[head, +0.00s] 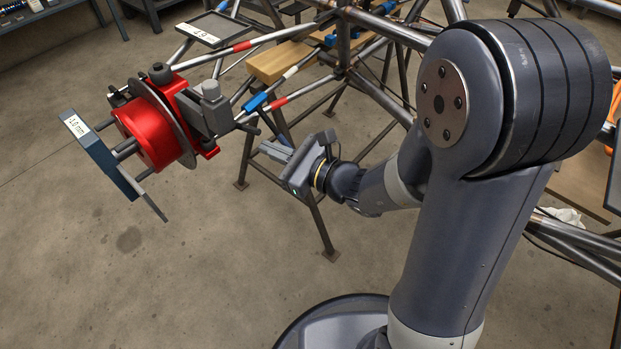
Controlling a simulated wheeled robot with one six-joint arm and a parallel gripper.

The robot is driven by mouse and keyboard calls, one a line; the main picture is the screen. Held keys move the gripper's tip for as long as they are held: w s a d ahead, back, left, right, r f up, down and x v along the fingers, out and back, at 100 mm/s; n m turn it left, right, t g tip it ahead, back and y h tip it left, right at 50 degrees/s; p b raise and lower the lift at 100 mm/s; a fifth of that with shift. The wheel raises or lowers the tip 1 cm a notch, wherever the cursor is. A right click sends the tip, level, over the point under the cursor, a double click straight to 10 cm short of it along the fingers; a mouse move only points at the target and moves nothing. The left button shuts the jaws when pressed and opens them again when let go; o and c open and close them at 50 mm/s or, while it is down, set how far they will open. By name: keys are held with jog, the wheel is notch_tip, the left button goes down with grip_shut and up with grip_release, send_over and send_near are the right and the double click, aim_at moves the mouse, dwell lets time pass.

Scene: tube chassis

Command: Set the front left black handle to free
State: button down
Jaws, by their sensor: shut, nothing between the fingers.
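At the left, a red hub (145,130) with a grey disc sits at the end of a tube chassis corner. A grey block (213,108) is mounted on the red bracket beside it. A short dark rod (249,129) sticks out from the block's right side; I cannot tell whether it is the black handle or how it is set. A black knob (160,70) stands on top of the red bracket. My gripper (267,147) is shut and empty, pointing left, just right of the dark rod and apparently apart from it.
White tubes with red and blue bands (240,47) run behind. A wooden block (279,62) and dark stand legs (322,230) are close to my gripper. The floor (130,290) at lower left is clear.

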jog(key=f+p+v, duration=0.1)
jog(key=v, duration=0.9)
jog(key=shift+d+f, duration=0.15)
jog(key=shift+f, duration=0.15)
jog(key=w+a+r+p, duration=0.2)
jog(key=w+a, duration=0.3)
jog(key=a, duration=0.4)
jog(key=shift+a+r, duration=0.35)
jog(key=shift+r, duration=0.55)
jog(key=shift+w+f, duration=0.1)
